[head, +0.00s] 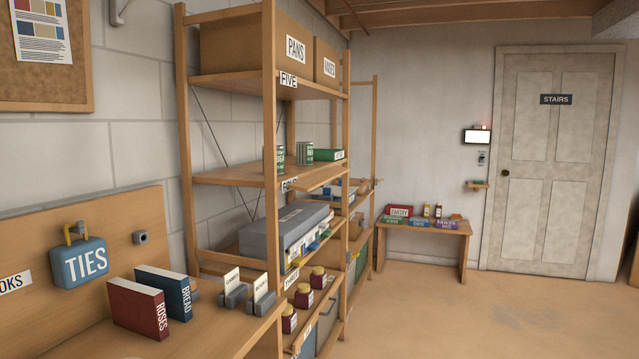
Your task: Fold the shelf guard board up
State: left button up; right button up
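A tall wooden shelf unit (270,130) stands in the middle of the head view, seen at an angle. Its shelves carry labels; FIVE (289,80) is at the top and THREE (292,278) is lower down. Wooden edges run along the shelf fronts, but I cannot tell which piece, if any, is the guard board. Three dark jars with red lids (304,296) stand at the front of the lower shelf. Neither of my grippers is in view.
A bench at the lower left holds a red book (138,307), a blue book (164,291) and card holders (236,296). A blue TIES case (80,262) hangs above it. A low table (424,227) with boxes stands before the far wall. Floor (480,310) at right is clear.

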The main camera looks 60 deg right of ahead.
aim_at(322, 178)
jog(key=k+l+z, duration=0.2)
jog(key=k, duration=0.4)
jog(key=z, duration=1.25)
jog(key=i+l, duration=0.15)
jog(key=i, duration=0.9)
jog(key=i+l+z, duration=0.1)
jog(key=i, duration=1)
jog(key=l, duration=0.1)
